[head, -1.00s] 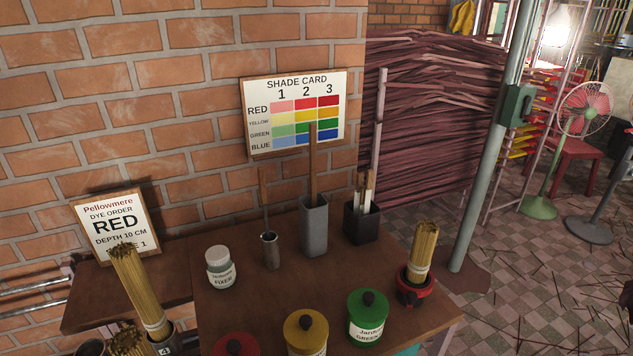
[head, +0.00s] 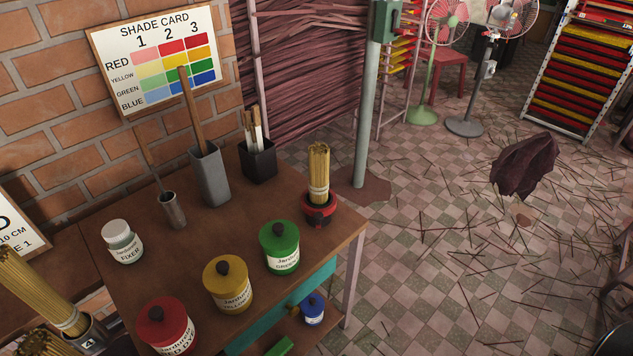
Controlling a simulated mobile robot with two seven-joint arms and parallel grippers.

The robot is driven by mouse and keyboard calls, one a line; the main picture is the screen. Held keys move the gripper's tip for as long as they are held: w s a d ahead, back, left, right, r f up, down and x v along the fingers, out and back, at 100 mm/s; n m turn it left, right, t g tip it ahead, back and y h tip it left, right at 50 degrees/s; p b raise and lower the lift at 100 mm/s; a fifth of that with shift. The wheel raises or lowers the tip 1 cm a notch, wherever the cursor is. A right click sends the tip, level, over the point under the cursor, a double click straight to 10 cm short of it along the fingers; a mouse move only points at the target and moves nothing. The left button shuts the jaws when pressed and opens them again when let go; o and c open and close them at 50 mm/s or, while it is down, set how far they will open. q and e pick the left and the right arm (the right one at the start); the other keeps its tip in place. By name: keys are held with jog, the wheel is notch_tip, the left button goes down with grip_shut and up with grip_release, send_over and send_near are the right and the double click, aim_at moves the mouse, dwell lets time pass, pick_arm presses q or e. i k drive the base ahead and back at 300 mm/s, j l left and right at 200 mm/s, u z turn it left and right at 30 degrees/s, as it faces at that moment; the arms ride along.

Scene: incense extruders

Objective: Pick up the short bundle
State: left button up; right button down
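A short bundle of tan incense sticks (head: 318,172) stands upright in a small red and black pot (head: 319,208) at the right back corner of the brown table (head: 262,213). A longer bundle (head: 42,290) leans in a metal cup (head: 88,338) marked 4 at the lower left. Part of another bundle (head: 40,343) shows at the bottom left edge. Neither of my grippers is in view.
Red (head: 166,325), yellow (head: 228,284) and green (head: 280,247) dye jars stand along the table front, with a white fixer jar (head: 122,242) behind. A metal cup (head: 173,211), a tall grey holder (head: 209,176) and a black holder (head: 258,161) stand near the wall. A pole (head: 369,120) rises behind the table.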

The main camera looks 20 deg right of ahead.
aim_at(318, 153)
jog(key=l+u, duration=0.15)
jog(key=u, duration=0.35)
jog(key=l+u, duration=0.1)
jog(key=u, duration=0.35)
jog(key=l+u, duration=0.2)
jog(key=k+l+u, duration=0.25)
jog(key=l+u, duration=0.2)
jog(key=l, duration=0.2)
jog(key=k+l+u, duration=0.1)
jog(key=k+l, duration=0.15)
jog(key=l, duration=0.2)
jog(key=k+l+u, duration=0.1)
jog(key=l, duration=0.3)
jog(key=i+l, duration=0.1)
jog(key=l, duration=0.4)
